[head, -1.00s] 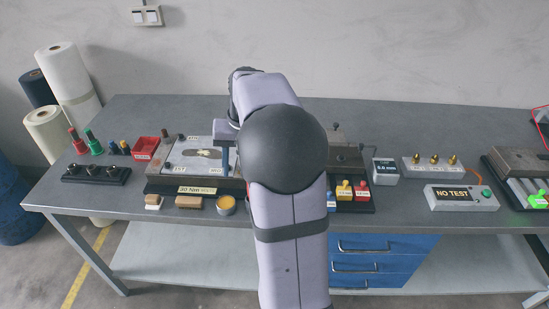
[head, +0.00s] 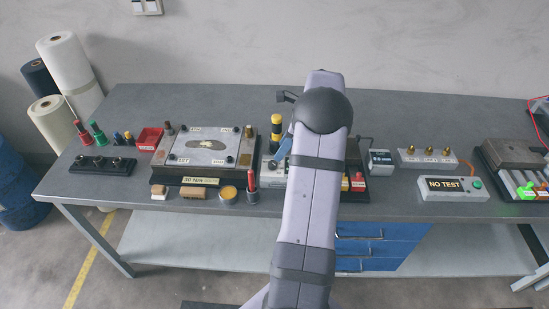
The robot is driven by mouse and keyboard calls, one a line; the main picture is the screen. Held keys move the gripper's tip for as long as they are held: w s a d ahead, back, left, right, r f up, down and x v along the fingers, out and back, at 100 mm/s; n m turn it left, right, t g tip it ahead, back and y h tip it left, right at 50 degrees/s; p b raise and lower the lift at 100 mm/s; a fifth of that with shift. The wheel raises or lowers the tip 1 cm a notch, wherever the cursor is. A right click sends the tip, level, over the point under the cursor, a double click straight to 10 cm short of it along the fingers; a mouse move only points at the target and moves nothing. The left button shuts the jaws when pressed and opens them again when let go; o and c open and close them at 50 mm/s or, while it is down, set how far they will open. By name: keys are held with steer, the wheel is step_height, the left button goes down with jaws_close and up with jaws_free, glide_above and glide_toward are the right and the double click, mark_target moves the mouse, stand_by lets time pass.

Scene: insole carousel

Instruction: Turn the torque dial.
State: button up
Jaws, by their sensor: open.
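I cannot make out a torque dial for certain; my arm covers the middle of the bench. A plate with a label reading in Nm (head: 200,181) sits on the front of the dark base of the carousel fixture (head: 205,147). My gripper (head: 277,158) shows only in part, as a blue piece left of my arm. It is over a pale unit (head: 267,172) just right of the fixture. It is open, with nothing seen in it; its fingertips are hard to make out and I cannot tell whether they touch the unit.
A black and yellow post (head: 276,127) stands behind my gripper. A red-topped tool (head: 252,182) stands upright in front, beside a yellow round tin (head: 228,194). A NO TEST box (head: 452,188) and a small gauge (head: 380,160) are at right. The back bench edge is clear.

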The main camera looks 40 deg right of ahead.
mark_target(272, 163)
steer(key=shift+p+x, duration=1.25)
steer(key=shift+x, duration=2.45)
steer(key=c, duration=1)
